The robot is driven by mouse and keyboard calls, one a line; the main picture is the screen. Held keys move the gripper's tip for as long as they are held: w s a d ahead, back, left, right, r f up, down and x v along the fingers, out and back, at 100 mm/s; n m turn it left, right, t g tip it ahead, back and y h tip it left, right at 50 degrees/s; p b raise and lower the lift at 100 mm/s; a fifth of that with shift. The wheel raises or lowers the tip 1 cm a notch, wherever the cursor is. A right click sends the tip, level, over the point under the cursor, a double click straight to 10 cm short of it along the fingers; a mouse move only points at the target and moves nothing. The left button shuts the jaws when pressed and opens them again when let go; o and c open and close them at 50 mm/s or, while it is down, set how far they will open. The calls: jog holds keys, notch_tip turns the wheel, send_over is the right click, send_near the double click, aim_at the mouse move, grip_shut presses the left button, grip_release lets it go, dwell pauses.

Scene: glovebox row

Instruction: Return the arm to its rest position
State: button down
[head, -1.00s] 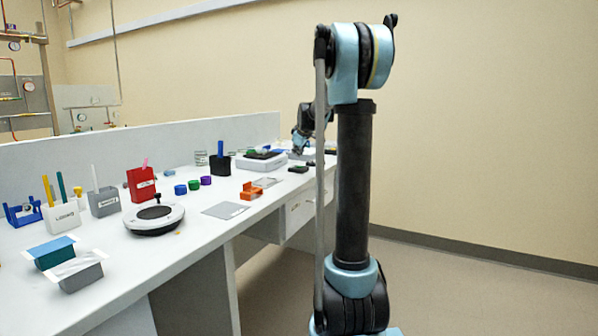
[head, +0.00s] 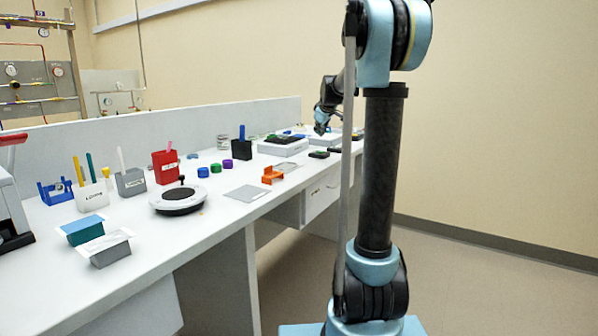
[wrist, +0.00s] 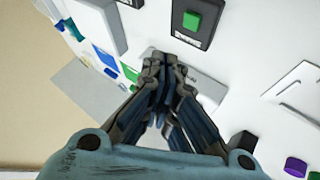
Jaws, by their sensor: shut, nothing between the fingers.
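My gripper (head: 322,128) is over the far right end of the white bench (head: 215,222), small and partly hidden by my arm in the head view. In the wrist view its dark fingers (wrist: 165,62) are together, with nothing held between them. They point over the bench top, near a black device with a green square (wrist: 192,20). My arm rises at the right of the head view and bends over toward the bench. I cannot tell the height of the fingertips above the bench.
On the bench stand a round white device (head: 180,204), a red holder (head: 165,167), an orange bracket (head: 272,175), a grey sheet (head: 247,193) and a teal box (head: 82,231). A low partition (head: 180,125) runs behind. The floor (head: 470,285) at the right is clear.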

jog(key=s+f+m+g, duration=0.2)
jog(key=s+f, duration=0.7)
jog(key=s, duration=0.9)
jog(key=s+f+m+g, duration=0.2)
jog(key=s+f, duration=0.7)
jog(key=s, duration=0.9)
jog(key=s+f+m+g+h, duration=0.1)
jog(key=s+f+m, duration=0.4)
jog(key=s, duration=1.3)
notch_tip(320, 180, down, 4)
jog(key=shift+d+f+m+g, duration=0.1)
jog(key=shift+d+m+g, duration=0.25)
jog(key=shift+g, duration=0.45)
